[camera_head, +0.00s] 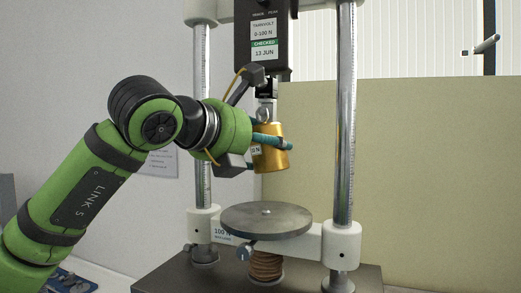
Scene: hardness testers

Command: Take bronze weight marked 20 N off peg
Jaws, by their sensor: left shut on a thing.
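A bronze-coloured cylindrical weight (273,158) is below the dark force gauge (262,45) of the tester, in line with the gauge's lower fitting (266,88). Its label is partly covered; an "N" shows, but I cannot read the full number. My left gripper (271,142) comes in from the left and is shut on the weight, with a teal finger across its upper body. The weight is well above the round grey plate (266,220). I cannot tell whether it still bears on the fitting or peg. My right gripper is out of view.
Two upright chrome columns, left (203,110) and right (346,110), flank the weight. A white crossbeam (310,239) carries the plate above a dark base (350,275). A tan panel (430,180) stands behind at right. Blue items (68,281) lie at lower left.

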